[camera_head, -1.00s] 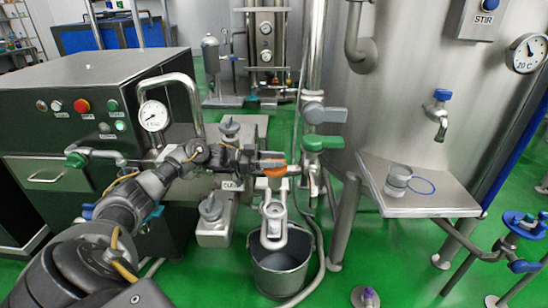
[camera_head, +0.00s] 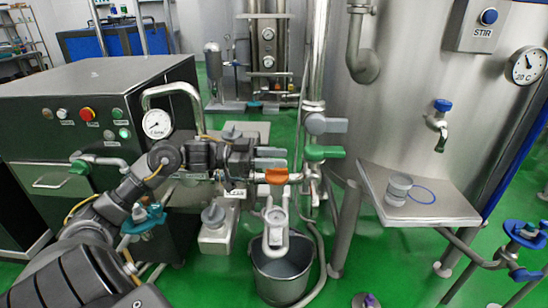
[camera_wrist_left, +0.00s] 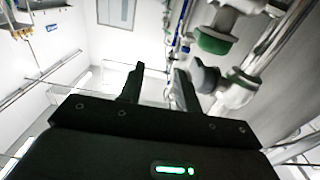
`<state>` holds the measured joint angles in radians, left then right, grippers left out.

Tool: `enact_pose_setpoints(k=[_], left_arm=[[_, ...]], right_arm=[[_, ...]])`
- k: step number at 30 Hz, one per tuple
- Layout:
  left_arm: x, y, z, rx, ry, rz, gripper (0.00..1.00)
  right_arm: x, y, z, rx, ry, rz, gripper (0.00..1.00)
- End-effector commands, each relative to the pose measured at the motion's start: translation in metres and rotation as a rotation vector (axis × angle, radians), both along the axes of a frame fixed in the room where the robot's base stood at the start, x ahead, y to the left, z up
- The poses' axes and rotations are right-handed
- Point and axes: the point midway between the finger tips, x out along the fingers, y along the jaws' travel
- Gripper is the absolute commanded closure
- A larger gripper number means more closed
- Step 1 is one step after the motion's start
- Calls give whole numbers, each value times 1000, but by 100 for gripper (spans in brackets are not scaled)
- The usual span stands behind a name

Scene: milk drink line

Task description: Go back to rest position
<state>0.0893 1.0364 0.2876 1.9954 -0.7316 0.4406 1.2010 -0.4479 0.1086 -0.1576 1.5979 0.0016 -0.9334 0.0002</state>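My left gripper (camera_head: 284,158) is in the middle of the head view, its arm coming in from the lower left. Its two fingers point right, just above an orange valve handle (camera_head: 277,177). In the left wrist view the fingers of my left gripper (camera_wrist_left: 160,76) stand apart with nothing between them. Whether a finger touches the orange handle is hard to tell. My right gripper is out of view.
A green valve handle (camera_head: 324,152) and a grey one (camera_head: 326,124) sit on the pipe right of the gripper. A bucket (camera_head: 282,278) stands below. A dark cabinet (camera_head: 75,90) is at left. A tank tray (camera_head: 440,208) holds a small glass (camera_head: 398,187).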

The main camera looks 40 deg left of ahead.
Motion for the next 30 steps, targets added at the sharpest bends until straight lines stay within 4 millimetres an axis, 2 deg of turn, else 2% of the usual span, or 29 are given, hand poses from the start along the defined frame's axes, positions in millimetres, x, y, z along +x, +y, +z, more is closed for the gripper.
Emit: enact_pose_setpoints(k=[6, 23, 26, 29, 30], left_arm=[[-8, -6, 4, 0, 0, -1, 66], [-7, -7, 1, 1, -1, 7, 66], [-1, -11, -18, 5, -7, 60, 66], [8, -20, -58, 28, -15, 186, 66], [10, -24, -78, 45, -13, 255, 66]], right_arm=[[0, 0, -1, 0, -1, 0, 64], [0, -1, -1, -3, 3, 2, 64], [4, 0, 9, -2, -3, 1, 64], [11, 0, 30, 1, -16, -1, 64], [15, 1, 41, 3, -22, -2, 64]])
